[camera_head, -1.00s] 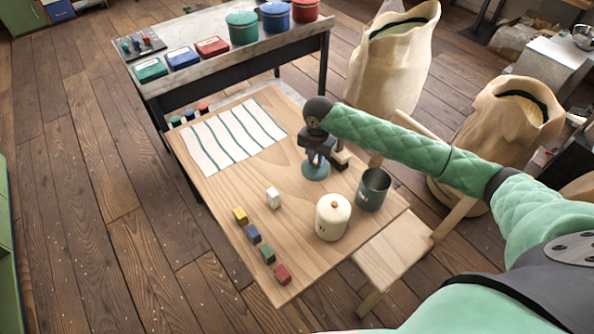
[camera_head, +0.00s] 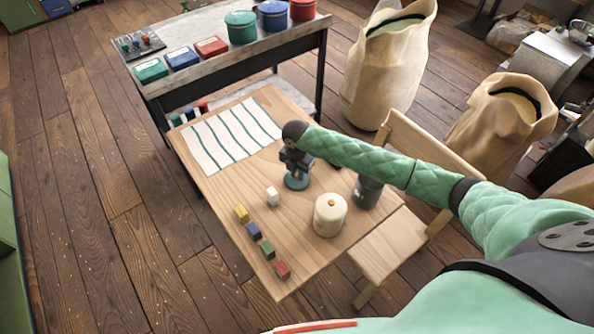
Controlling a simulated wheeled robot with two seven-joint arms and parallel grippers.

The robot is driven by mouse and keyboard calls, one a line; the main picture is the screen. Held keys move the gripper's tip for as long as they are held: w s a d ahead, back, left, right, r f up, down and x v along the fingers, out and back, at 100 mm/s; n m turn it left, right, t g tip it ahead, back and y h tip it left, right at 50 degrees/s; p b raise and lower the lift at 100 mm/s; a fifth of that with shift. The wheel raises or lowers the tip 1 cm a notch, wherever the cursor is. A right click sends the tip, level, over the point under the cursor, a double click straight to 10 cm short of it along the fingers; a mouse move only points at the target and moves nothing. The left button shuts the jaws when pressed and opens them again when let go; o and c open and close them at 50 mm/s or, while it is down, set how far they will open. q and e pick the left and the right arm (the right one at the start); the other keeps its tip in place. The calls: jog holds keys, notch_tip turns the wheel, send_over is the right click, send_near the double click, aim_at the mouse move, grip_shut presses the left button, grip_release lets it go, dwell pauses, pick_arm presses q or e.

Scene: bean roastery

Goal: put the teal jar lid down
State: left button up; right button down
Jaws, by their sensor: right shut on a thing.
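The teal jar lid (camera_head: 297,183) is a small round disc at the middle of the wooden table (camera_head: 230,185), right of the white block. My right gripper (camera_head: 296,168) points down over it and is shut on it. I cannot tell whether the lid touches the tabletop or is just above it. The grey-green jar (camera_head: 367,195) stands to the right, its upper part hidden by my right arm. My left gripper is not in view.
A cream lidded jar (camera_head: 330,215) stands right of the lid. A white block (camera_head: 272,196) and several coloured blocks (camera_head: 254,232) stand front left. A striped cloth (camera_head: 231,135) covers the back left. A wooden chair (camera_head: 388,245) stands at the right edge.

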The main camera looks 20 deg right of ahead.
jog(key=shift+f, duration=0.15)
jog(key=c, duration=1.3)
grip_release()
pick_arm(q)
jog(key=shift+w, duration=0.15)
pick_arm(e)
jog(key=shift+w+r, duration=0.1)
jog(key=shift+r, duration=0.5)
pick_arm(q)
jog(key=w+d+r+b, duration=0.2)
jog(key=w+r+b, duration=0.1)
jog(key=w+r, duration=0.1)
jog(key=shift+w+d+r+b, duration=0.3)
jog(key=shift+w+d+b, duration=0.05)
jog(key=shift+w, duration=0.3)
pick_arm(e)
jog(key=shift+r, duration=5.55)
